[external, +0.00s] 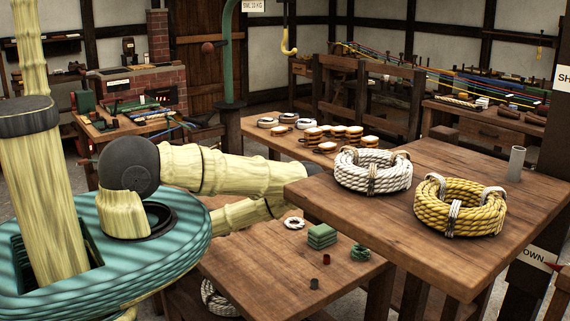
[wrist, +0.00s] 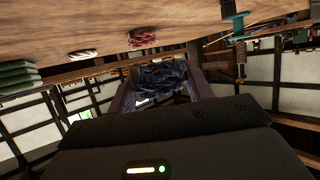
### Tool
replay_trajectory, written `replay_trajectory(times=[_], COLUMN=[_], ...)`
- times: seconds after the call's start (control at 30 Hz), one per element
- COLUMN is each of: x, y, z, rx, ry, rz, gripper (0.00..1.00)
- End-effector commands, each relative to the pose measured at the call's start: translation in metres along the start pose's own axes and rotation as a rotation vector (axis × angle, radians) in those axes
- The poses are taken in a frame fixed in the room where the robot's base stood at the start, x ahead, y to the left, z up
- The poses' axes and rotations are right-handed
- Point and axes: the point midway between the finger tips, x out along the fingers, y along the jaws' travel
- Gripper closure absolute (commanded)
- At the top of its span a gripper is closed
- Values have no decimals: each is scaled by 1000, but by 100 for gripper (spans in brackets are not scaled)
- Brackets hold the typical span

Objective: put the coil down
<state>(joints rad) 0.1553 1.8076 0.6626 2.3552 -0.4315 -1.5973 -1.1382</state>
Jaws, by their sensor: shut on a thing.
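In the wrist view my gripper (wrist: 158,80) has its two fingers on either side of a dark, bluish-grey rope coil (wrist: 165,73) and is shut on it. The coil is dim and partly hidden behind the gripper's body. In the external view my arm reaches right, and the gripper and held coil are hidden behind the tall wooden table (external: 400,235). A white coil (external: 373,171) and a yellow coil (external: 460,206) lie on that table. I cannot tell what, if anything, is directly beneath the held coil.
A lower bench (external: 250,272) carries green folded stacks (external: 321,236), a small white ring (external: 294,223) and small cylinders. A bench behind holds several small coils (external: 347,132). A grey tube (external: 516,163) stands at the tall table's back right. That table's front is clear.

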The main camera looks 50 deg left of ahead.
Motion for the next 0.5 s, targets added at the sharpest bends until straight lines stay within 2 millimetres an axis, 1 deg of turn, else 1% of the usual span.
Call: replay_trajectory(times=[0.03, 0.1, 0.2, 0.3, 0.5], x=[-4, -8, -13, -15, -16], y=[0, 0, 0, 0, 0], z=[-9, -20, -31, -36, -37], rx=[-2, -2, -1, 0, 0], ry=[2, 2, 1, 1, 0], rz=[-2, -3, 0, 0, 1], gripper=[75, 75, 75, 75, 75])
